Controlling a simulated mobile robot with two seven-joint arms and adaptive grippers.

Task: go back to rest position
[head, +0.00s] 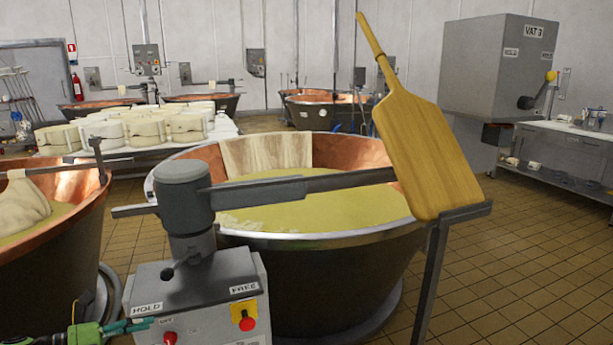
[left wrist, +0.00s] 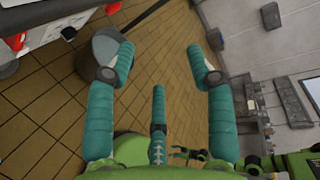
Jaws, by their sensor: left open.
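My left gripper (head: 128,327) shows at the lower left edge of the head view, green with teal fingers, just left of the grey control box (head: 190,290) with the HOLD and FREE labels. I cannot tell whether its fingers touch the box. In the left wrist view the same gripper (left wrist: 160,72) has its teal fingers spread wide, with nothing between them and tiled floor beyond.
A copper vat (head: 345,240) of yellowish liquid stands behind the box. Another vat (head: 60,270) is at left. Cheese wheels (head: 150,127) sit on a table behind. Tiled floor (head: 530,270) is clear at right.

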